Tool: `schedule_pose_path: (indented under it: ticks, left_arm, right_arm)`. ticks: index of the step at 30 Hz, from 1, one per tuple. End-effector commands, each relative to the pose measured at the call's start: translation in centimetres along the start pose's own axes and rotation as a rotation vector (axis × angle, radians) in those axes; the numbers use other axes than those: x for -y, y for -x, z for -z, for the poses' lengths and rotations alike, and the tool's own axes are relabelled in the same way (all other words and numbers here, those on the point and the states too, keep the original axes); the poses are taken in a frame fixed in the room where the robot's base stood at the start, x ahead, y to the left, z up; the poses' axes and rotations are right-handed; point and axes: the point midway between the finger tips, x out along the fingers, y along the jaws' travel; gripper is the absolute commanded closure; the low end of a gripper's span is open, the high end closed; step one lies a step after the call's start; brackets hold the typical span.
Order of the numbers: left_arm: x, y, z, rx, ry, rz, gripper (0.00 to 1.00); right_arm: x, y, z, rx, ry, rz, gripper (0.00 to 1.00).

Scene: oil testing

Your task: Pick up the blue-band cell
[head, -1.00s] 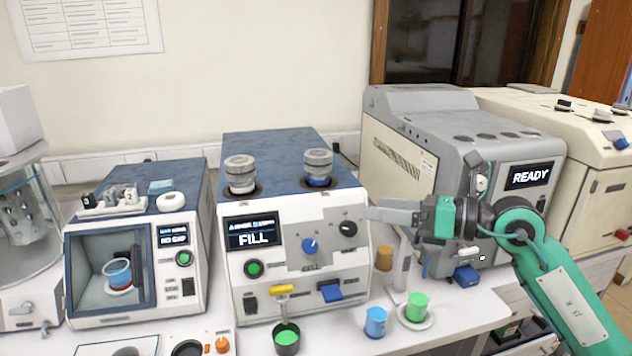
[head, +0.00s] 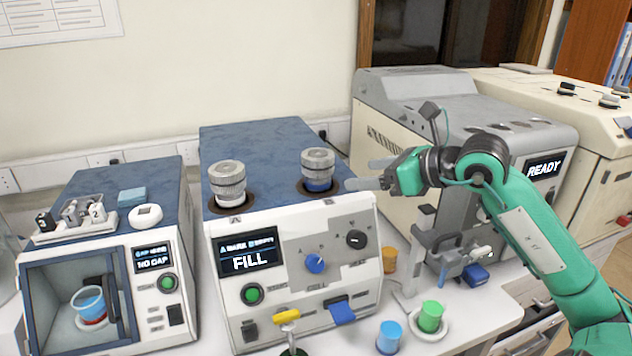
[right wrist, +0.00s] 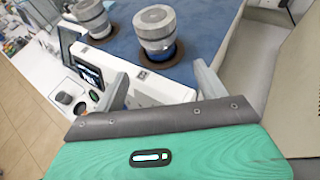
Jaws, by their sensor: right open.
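The blue-band cell (head: 318,172) is a grey ridged cylinder with a blue band low on its side. It stands upright in the right-hand well on top of the FILL machine (head: 290,245). My left gripper is out of view.
A white-band cell (head: 229,184) stands in the left well, close by. A READY machine (head: 470,115) stands behind my right arm. Blue (head: 389,338) and green (head: 431,316) cups stand on the bench in front. A chamber device (head: 105,260) is at left.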

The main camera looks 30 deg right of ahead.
Motion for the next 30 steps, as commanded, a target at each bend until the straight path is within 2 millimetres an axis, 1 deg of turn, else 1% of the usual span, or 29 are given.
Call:
schedule_pose_path:
  ticks: [1,2,5,8,12,16,20,23,27,30]
  left_arm:
    - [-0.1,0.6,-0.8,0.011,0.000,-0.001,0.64]
    - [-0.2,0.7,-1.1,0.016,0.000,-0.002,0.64]
    - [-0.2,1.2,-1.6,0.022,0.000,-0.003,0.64]
    - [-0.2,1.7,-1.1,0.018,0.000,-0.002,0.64]
    - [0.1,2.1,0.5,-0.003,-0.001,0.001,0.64]
    - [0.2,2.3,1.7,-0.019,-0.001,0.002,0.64]
    - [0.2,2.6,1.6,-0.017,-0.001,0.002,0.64]
    - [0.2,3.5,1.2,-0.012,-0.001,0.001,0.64]
    - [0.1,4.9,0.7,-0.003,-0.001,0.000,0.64]
    - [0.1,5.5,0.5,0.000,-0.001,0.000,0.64]
  right_arm:
    - [0.0,-0.6,-0.3,-0.001,0.000,-0.001,0.26]
    - [0.0,-0.9,-0.4,0.000,-0.001,-0.001,0.26]
    - [0.0,-2.3,-0.3,0.000,-0.001,-0.001,0.26]
    - [0.0,-3.5,-0.4,0.001,-0.001,-0.001,0.26]
    - [0.1,-4.9,-0.3,0.002,-0.002,0.000,0.26]
    - [0.0,-5.6,-0.1,0.000,-0.001,-0.001,0.26]
    - [0.0,-5.9,-0.2,0.001,-0.001,0.000,0.26]
    - [0.0,-6.6,-0.5,0.001,-0.002,-0.001,0.26]
    - [-0.1,-8.2,-0.9,0.001,-0.003,-0.002,0.26]
    - [-0.1,-9.5,-0.8,0.002,-0.003,-0.001,0.26]
